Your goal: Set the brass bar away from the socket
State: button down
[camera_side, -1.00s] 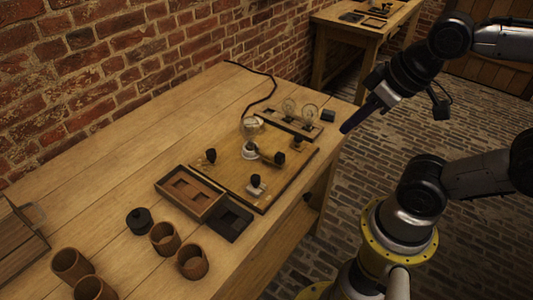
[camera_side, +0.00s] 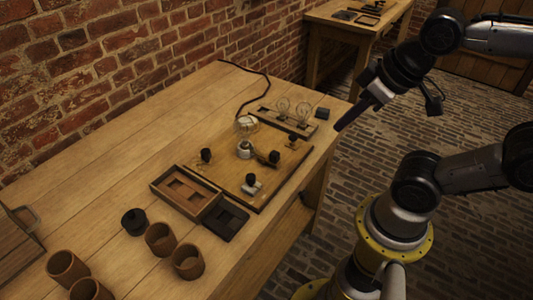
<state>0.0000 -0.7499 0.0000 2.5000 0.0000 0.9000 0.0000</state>
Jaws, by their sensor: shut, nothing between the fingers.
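The brass bar (camera_side: 262,156) is a small dull-gold piece with a black knob at its right end. It is on the wooden board, close to the right of the socket (camera_side: 244,151). I cannot tell whether it touches the socket. The socket is white and has a clear glass bulb (camera_side: 247,128) standing upright in it. My gripper (camera_side: 339,128) is off to the right, at the far right edge of the table, well apart from the bar. It is shut and empty.
Black knobs stand on the board (camera_side: 222,166). Two small bulbs (camera_side: 293,110) stand on a strip behind it. A wooden tray (camera_side: 184,194) and a black tray (camera_side: 225,220) lie in front. Several brown jars (camera_side: 187,261) stand front left.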

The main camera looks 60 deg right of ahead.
jog(key=c, duration=1.2)
grip_release()
jog(key=shift+r, duration=0.15)
jog(key=shift+c, duration=0.2)
jog(key=o, duration=0.6)
jog(key=shift+n+g, duration=0.3)
jog(key=w, duration=0.1)
jog(key=w+r, duration=0.1)
jog(key=w, duration=0.1)
jog(key=w+r, duration=0.1)
jog(key=shift+w+d+r, duration=0.15)
jog(key=shift+w+r, duration=0.05)
jog(key=shift+w, duration=0.05)
jog(key=g, duration=0.5)
send_over(275, 153)
notch_tip(275, 153, down, 10)
notch_tip(275, 153, down, 14)
jog(key=shift+c, duration=0.2)
grip_shut()
jog(key=shift+r, duration=0.1)
